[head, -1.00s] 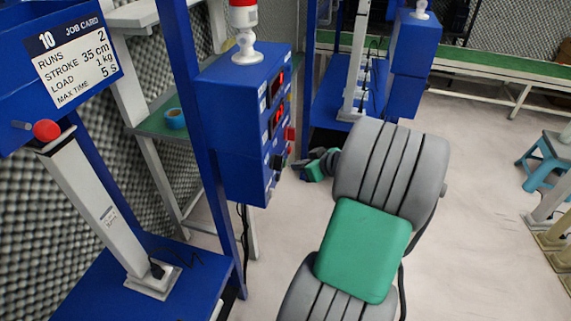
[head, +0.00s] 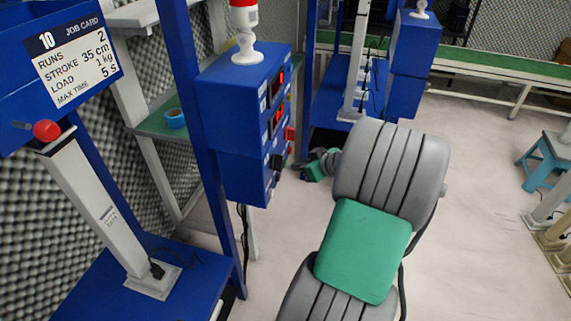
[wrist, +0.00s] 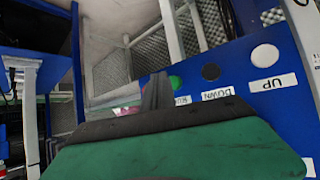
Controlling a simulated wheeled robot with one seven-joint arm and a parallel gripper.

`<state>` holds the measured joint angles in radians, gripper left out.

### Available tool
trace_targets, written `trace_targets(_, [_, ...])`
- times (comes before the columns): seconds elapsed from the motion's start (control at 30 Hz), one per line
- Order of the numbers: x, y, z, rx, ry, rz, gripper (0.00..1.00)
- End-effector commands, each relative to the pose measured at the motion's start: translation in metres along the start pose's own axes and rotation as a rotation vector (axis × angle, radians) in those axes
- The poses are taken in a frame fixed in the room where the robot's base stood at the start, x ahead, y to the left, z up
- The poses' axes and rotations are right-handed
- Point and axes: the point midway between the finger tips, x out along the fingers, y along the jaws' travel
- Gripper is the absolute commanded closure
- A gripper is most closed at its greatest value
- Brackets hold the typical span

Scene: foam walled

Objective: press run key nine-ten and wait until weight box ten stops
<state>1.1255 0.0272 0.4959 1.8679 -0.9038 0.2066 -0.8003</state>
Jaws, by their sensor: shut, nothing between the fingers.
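The blue control box (head: 232,110) stands left of centre in the head view, with red displays and keys on its right face. My gripper (head: 300,165) is beside the lower part of that face. In the wrist view the shut fingers (wrist: 156,92) are empty and reach the key panel (wrist: 236,72). A green key (wrist: 176,83) shows just beside the fingertips, its label partly hidden and apparently reading RUN. I cannot tell if they touch. The number 10 job card (head: 75,60) is at upper left, above a pale column (head: 95,205) with a red knob. I cannot single out weight box ten.
A black key (wrist: 211,72) marked DOWN and a white key (wrist: 265,54) marked UP sit beside the green one. A blue upright (head: 205,130) stands left of the control box. Another blue station (head: 345,95) is behind. Open floor lies to the right.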

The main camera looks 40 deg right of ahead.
Motion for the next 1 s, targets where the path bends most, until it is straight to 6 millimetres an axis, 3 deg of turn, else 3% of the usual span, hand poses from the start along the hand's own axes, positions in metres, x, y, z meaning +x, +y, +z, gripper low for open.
trace_targets(1.0, [0.0059,-0.0043,-0.0044,0.0,0.0,0.0,1.0])
